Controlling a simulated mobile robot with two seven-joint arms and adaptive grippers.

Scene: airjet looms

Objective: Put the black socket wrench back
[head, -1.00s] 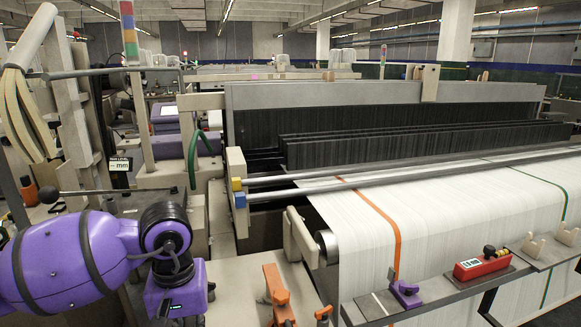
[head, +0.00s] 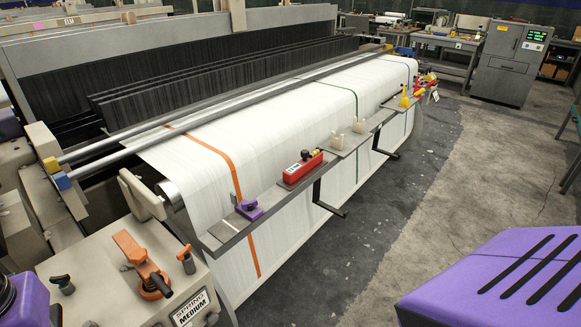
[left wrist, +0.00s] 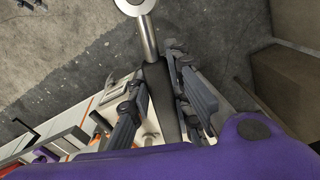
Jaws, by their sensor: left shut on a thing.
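The socket wrench (left wrist: 149,38) shows in the left wrist view, with a bright metal shaft, a round metal head at the top edge and a black handle. My left gripper (left wrist: 160,85) is shut on the black handle. The metal end sticks out beyond the fingers, over grey floor. The lower end of the handle is hidden behind my purple wrist. In the head view only purple parts of my left arm show at the left edge; the gripper and wrench are out of that picture. My right gripper is in neither view.
The loom's white cloth (head: 280,125) fills the middle. A grey rail (head: 228,230) along its front bears a purple clamp (head: 248,209), a red device (head: 302,167) and beige hooks. An orange lever (head: 135,250) stands on the near panel. A grey cabinet (head: 508,62) stands behind open floor (head: 460,160).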

